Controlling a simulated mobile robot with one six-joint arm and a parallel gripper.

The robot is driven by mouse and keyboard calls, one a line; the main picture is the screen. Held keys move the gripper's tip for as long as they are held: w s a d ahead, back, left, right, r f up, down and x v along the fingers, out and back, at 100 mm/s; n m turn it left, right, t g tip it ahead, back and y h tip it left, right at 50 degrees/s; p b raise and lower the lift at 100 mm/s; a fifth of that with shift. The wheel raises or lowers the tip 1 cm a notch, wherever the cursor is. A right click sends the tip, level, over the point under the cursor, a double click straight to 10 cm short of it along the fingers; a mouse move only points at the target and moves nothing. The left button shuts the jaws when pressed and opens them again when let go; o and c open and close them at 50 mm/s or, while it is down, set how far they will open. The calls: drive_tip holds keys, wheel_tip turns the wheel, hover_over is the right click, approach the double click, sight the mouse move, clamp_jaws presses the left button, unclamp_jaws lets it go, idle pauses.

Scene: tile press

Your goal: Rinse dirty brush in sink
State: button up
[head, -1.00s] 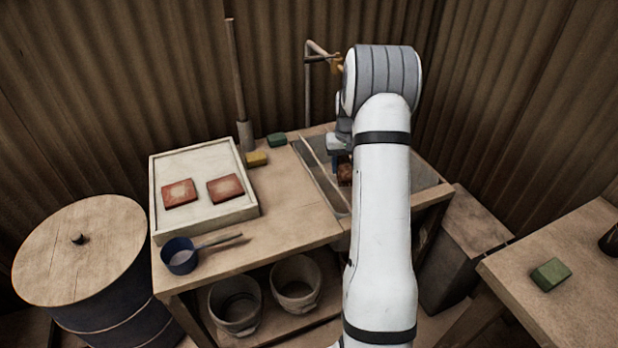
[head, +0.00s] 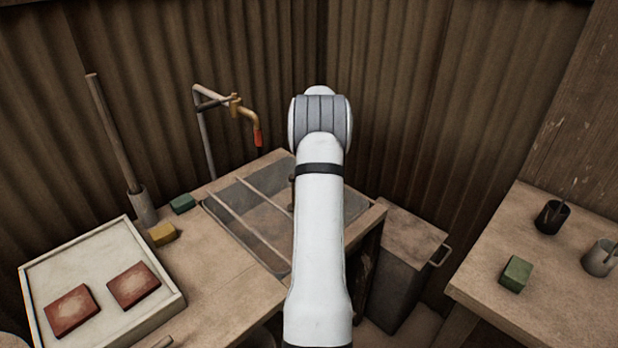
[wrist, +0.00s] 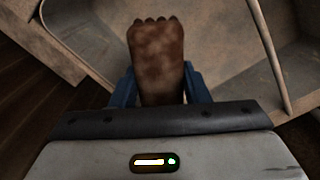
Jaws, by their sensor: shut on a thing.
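My gripper (wrist: 160,86) is shut on the brush (wrist: 157,55), with a blue finger on either side of it in the wrist view. The brush is mottled brown, with a scalloped far end. In the head view my arm hides both the gripper and the brush. The sink (head: 232,207) is a grey basin set into the bench, crossed by thin bars; my arm covers its right part. The tap (head: 236,104) stands behind the sink, its spout ending in a red tip.
A pale tray (head: 85,252) with two reddish tiles (head: 72,309) lies left of the sink. Yellow (head: 162,234) and green (head: 182,204) blocks sit between. A dark bin (head: 402,265) stands right of the sink. The right table (head: 540,250) holds cups and a green block.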

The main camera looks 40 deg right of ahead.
drive_tip(key=shift+w+d+f, duration=0.1)
drive_tip(key=shift+w+f, duration=0.05)
drive_tip(key=shift+f, duration=0.15)
wheel_tip(320, 180, down, 3)
drive_tip(key=b, duration=0.2)
drive_tip(key=shift+f+b, duration=0.2)
drive_tip(key=shift+b, duration=0.2)
drive_tip(key=shift+f+b, duration=6.05)
drive_tip(key=shift+f, duration=3.45)
drive_tip(key=shift+r, duration=0.15)
drive_tip(key=shift+r, duration=0.25)
drive_tip(key=shift+r+p, duration=7.15)
drive_tip(key=shift+r, duration=3.55)
